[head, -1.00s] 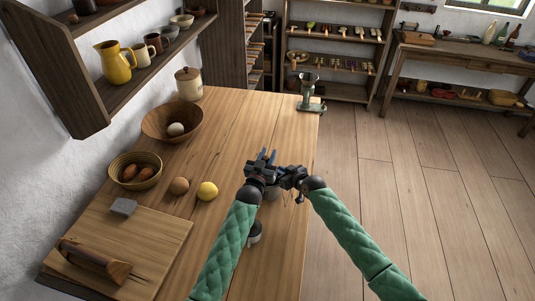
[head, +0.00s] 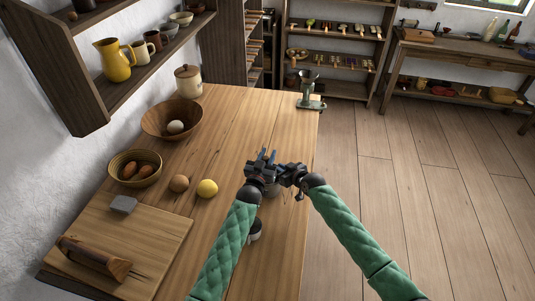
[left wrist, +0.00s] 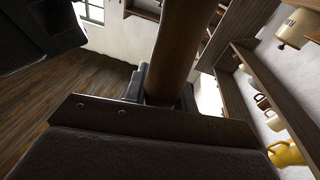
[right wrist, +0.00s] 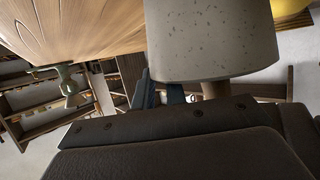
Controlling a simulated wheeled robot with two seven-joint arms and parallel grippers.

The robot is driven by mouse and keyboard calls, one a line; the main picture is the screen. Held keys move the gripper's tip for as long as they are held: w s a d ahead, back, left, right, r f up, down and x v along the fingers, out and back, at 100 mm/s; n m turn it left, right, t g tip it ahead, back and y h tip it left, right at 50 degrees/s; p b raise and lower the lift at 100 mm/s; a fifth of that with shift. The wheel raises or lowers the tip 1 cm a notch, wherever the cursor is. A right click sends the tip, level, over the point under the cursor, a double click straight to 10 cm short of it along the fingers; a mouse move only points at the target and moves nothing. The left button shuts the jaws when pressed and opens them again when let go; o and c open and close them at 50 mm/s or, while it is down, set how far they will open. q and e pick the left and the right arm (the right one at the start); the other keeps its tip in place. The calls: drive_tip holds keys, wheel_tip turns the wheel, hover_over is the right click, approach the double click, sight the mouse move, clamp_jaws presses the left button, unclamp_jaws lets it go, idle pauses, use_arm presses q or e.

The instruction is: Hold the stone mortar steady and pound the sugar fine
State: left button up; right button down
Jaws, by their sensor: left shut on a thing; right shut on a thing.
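The stone mortar (right wrist: 212,42) is grey and speckled. It fills the top of the right wrist view, which shows the scene upside down; in the head view a little of it (head: 272,190) shows under the grippers. My right gripper (head: 289,175) is shut on the mortar's wall at the rim. My left gripper (head: 264,166) is shut on the brown wooden pestle (left wrist: 178,45), close above the mortar. The pestle's shaft also sticks out of the mortar in the right wrist view (right wrist: 214,90). The sugar and the mortar's inside are hidden.
A lemon (head: 207,188), a round brown item (head: 179,183), two bowls and a cutting board (head: 160,232) lie to the left. A small container (head: 255,230) is partly behind my left arm. A metal grinder (head: 308,95) stands at the far edge.

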use_arm(q)
drive_tip(key=shift+f, duration=0.5)
use_arm(e)
drive_tip(key=shift+s+f, duration=0.15)
drive_tip(key=shift+f, duration=0.15)
use_arm(q)
drive_tip(key=shift+r, duration=1.25)
drive_tip(key=shift+f, duration=1.2)
drive_tip(key=shift+r, duration=1.2)
drive_tip(key=shift+f, duration=0.2)
